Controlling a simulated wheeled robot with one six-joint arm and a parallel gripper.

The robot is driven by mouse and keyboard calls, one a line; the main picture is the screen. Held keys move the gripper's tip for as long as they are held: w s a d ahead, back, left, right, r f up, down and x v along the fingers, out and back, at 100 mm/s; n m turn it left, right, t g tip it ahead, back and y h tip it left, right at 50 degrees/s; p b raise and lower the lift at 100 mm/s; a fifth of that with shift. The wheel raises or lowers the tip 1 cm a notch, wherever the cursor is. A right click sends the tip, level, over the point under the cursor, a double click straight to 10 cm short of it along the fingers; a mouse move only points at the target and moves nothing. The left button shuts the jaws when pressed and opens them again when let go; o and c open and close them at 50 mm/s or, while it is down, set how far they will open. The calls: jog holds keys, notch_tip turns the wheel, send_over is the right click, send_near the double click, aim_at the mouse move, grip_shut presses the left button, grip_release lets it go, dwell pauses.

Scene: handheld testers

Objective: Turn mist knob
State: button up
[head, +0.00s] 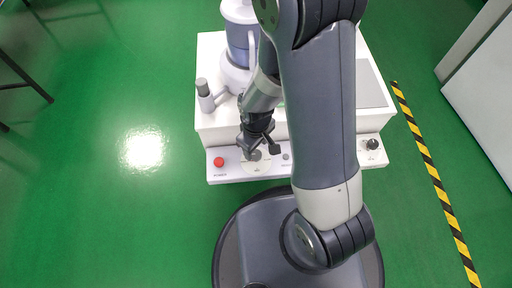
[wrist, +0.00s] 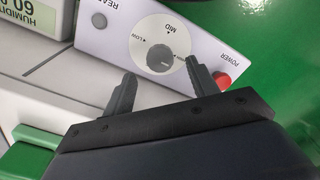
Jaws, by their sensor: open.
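The mist knob is a grey round knob (wrist: 160,58) on a pale dial marked LOW and MID, on the white front panel of the tester. In the head view the knob (head: 255,156) shows partly at my gripper's fingers. My gripper (wrist: 160,74) is open and empty in the wrist view, one dark finger on each side of the knob in the picture. In the head view my gripper (head: 260,148) is over the panel. I cannot tell whether the fingers touch the knob or stay above it.
A red POWER button (wrist: 222,80) is close to one finger; it also shows in the head view (head: 219,161). A small grey button (wrist: 99,21) lies on the other side. A black knob (head: 373,144) is at the panel's right. A humidity display (wrist: 38,18) shows partly.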

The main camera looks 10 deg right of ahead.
aim_at(256, 154)
notch_tip(256, 154, up, 7)
jog(key=p, duration=0.2)
dwell(0.3)
notch_tip(256, 154, down, 11)
jog(key=b, duration=0.4)
jog(key=shift+r, duration=0.15)
jog(key=shift+n, duration=0.3)
